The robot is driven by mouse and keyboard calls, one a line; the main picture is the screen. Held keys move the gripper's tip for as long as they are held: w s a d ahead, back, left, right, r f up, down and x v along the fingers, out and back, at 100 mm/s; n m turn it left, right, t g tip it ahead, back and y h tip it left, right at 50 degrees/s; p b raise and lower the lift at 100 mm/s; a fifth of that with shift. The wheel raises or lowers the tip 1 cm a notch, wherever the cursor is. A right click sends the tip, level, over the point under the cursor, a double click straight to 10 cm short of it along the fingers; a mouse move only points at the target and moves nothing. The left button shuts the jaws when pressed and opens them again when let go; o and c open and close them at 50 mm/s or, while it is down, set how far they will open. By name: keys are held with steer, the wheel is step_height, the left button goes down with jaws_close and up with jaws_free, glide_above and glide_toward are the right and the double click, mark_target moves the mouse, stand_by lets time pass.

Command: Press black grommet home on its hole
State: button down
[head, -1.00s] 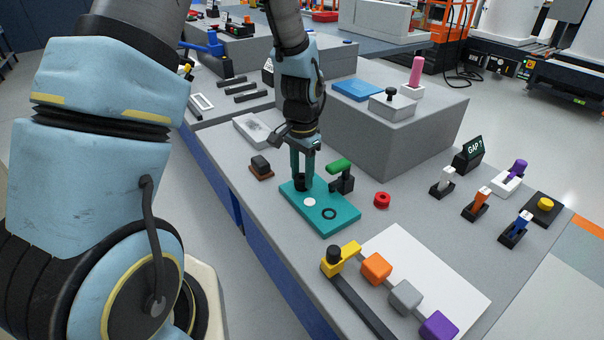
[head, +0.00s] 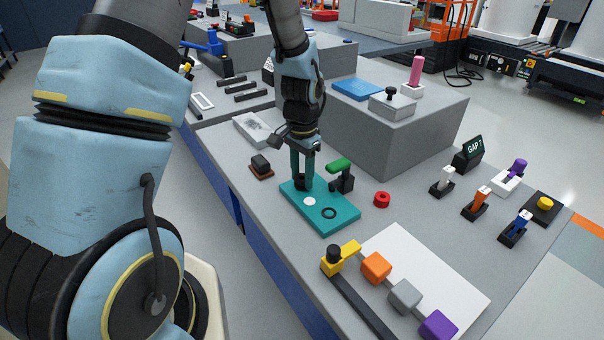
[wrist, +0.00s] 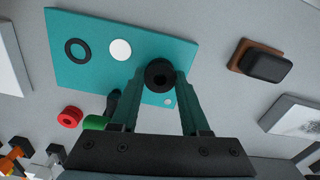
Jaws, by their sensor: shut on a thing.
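My gripper (head: 303,184) is shut on a round black grommet (wrist: 160,73) with a dark centre. It holds the grommet at the far-left end of the teal plate (head: 338,224). The plate also shows in the wrist view (wrist: 90,22). A white round spot (wrist: 120,50) and a black ring (wrist: 78,48) lie beside each other on the plate. A small pale spot (wrist: 168,101) shows near the plate's edge by the fingers. I cannot tell whether the grommet touches the plate, and what lies under it is hidden.
A green-topped black clamp (head: 340,172) stands close beside the plate, right of my gripper. A red ring (head: 382,199) lies further right. A black-and-brown block (head: 261,166) sits to the left. A large grey block (head: 400,135) rises behind.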

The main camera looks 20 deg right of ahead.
jaws_free()
stand_by(0.7)
steer(key=shift+r+p, duration=2.8)
steer(key=shift+r, duration=0.7)
jaws_close()
steer(key=shift+f, duration=0.25)
steer(key=shift+f+b, duration=1.75)
steer(key=shift+f, duration=0.7)
